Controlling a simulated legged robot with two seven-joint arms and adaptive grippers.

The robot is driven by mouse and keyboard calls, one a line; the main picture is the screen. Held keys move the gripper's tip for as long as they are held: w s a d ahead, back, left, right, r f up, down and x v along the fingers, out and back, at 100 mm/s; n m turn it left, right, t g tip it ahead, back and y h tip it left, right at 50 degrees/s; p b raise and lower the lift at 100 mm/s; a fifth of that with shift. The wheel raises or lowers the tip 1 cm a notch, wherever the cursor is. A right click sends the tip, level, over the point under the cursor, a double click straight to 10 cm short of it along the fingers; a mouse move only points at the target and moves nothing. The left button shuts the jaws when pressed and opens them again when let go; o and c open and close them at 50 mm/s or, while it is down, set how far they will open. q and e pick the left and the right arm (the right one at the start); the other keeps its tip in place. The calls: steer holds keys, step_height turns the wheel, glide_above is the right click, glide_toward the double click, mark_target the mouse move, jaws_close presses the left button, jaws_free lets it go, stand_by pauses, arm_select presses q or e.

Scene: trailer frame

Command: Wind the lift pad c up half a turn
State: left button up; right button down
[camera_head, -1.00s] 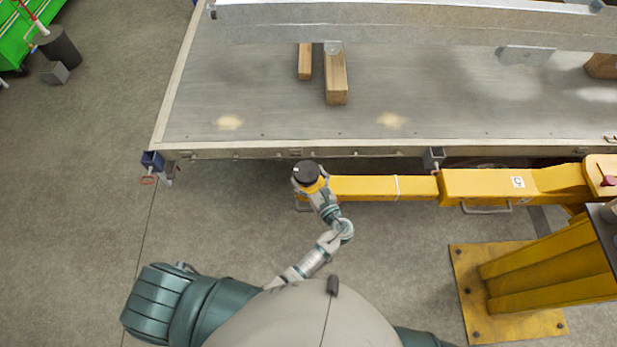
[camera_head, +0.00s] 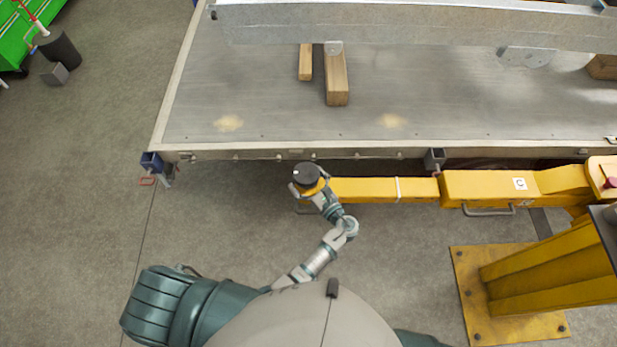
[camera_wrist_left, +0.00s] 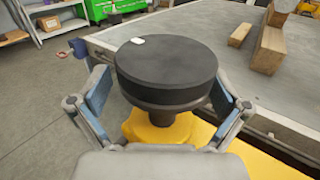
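Lift pad c is a round black pad (camera_head: 306,174) on a yellow collar at the left end of a yellow lift arm (camera_head: 367,189). In the left wrist view the pad (camera_wrist_left: 167,68) fills the middle, with a small white mark on its top near the far edge. My left gripper (camera_head: 308,178) is around the pad, one finger on each side. In the left wrist view its fingers (camera_wrist_left: 163,95) look spread, with a narrow gap at the left; contact at the right is hidden. My right gripper is out of view.
The grey trailer deck (camera_head: 280,120) lies just beyond the pad, its edge close to it. Wooden blocks (camera_head: 337,80) and a metal beam (camera_head: 400,28) are on it. The yellow lift post (camera_head: 550,270) stands at the right.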

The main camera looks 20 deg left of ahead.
arm_select(q)
step_height(320, 180, up, 9)
steer(key=shift+w+d+r, duration=0.1)
steer(key=shift+r, duration=0.1)
steer(key=shift+a+r, duration=0.2)
steer(key=shift+r, duration=0.15)
steer(key=shift+d+f, duration=0.1)
steer(key=shift+d, duration=0.05)
stand_by(0.4)
